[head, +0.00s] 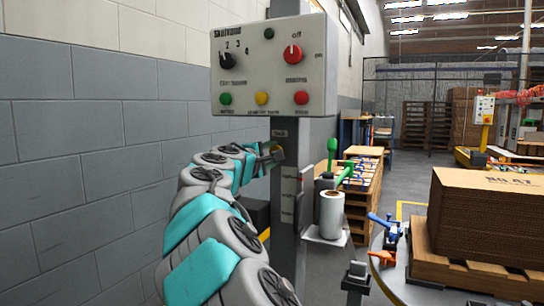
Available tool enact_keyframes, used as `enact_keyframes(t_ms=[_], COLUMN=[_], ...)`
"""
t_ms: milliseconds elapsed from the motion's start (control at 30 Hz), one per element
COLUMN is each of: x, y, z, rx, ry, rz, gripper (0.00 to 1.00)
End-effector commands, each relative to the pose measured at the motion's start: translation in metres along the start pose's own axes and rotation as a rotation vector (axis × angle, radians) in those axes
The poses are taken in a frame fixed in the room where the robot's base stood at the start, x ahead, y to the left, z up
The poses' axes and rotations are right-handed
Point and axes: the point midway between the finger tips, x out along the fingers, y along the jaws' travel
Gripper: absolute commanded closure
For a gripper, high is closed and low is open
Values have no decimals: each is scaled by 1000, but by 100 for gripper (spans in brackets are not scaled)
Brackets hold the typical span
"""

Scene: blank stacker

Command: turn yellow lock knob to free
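A small yellow round part, seemingly the lock knob (279,150), shows on the grey upright post below the control box. My gripper (270,156) is at the post, right at this yellow part, and covers much of it. The fingertips are small and partly hidden, so I cannot tell whether they are open, closed or touching the knob. The knob's turn position and the small label above it are too small to read.
The control box (272,62) above my gripper has a black dial, a red knob and several coloured buttons. A shelf with a white roll (331,214) stands right of the post. Stacked cardboard (490,222) sits on a pallet at right. A grey block wall is at left.

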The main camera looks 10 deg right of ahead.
Motion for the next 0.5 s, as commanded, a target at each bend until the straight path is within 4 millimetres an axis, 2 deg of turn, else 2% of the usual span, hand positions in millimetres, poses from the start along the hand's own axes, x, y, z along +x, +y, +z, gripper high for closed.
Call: enact_keyframes(t_ms=[200, 233, 500], x=[0, 0, 0], y=[-1, -1, -1], z=[1, 1, 0], rx=[1, 1, 0], ry=[-3, -3, -1], rz=[-3, -3, -2], gripper=[100, 50, 21])
